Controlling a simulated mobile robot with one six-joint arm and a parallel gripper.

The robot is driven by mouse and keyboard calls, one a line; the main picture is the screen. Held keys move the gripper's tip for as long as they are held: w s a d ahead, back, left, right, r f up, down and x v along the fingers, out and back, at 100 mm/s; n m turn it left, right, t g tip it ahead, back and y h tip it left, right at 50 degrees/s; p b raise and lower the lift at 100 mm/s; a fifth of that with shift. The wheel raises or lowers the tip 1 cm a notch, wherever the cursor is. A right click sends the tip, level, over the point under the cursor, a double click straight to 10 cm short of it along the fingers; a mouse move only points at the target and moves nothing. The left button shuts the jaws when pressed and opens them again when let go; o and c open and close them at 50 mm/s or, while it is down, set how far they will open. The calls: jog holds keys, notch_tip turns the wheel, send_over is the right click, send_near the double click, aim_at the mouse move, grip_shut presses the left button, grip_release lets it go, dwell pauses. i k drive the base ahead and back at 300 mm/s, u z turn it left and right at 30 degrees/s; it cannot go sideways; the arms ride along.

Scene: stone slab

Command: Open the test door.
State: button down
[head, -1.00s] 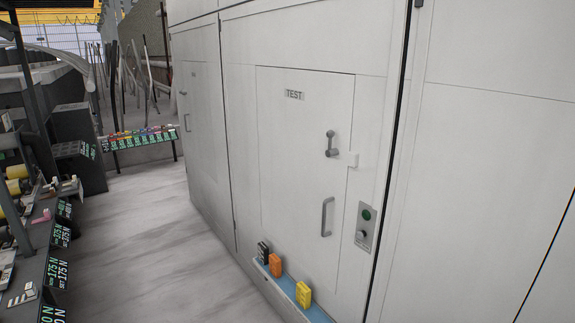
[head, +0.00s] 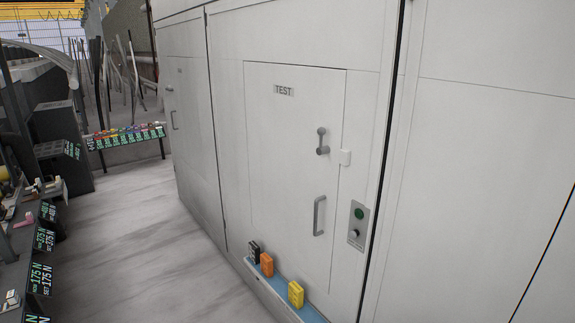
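The test door (head: 280,160) is a white panel in a white cabinet wall, with a "TEST" label (head: 284,91) near its top. It looks closed, flush with the wall. A grey lever (head: 322,141) sits on its right side, upright, next to a small white block (head: 345,157) at the door's edge. Below the lever is a grey vertical pull handle (head: 319,215). My gripper does not show in the head view.
A control plate (head: 358,226) with a green button is right of the door. A blue ledge (head: 275,289) below carries black, orange and yellow blocks (head: 296,294). A labelled bench (head: 40,255) stands left. Grey floor (head: 130,240) between is clear.

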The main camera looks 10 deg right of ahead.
aim_at(293, 189)
jog(key=u, duration=1.15)
jog(key=i, duration=1.7)
jog(key=z, duration=0.45)
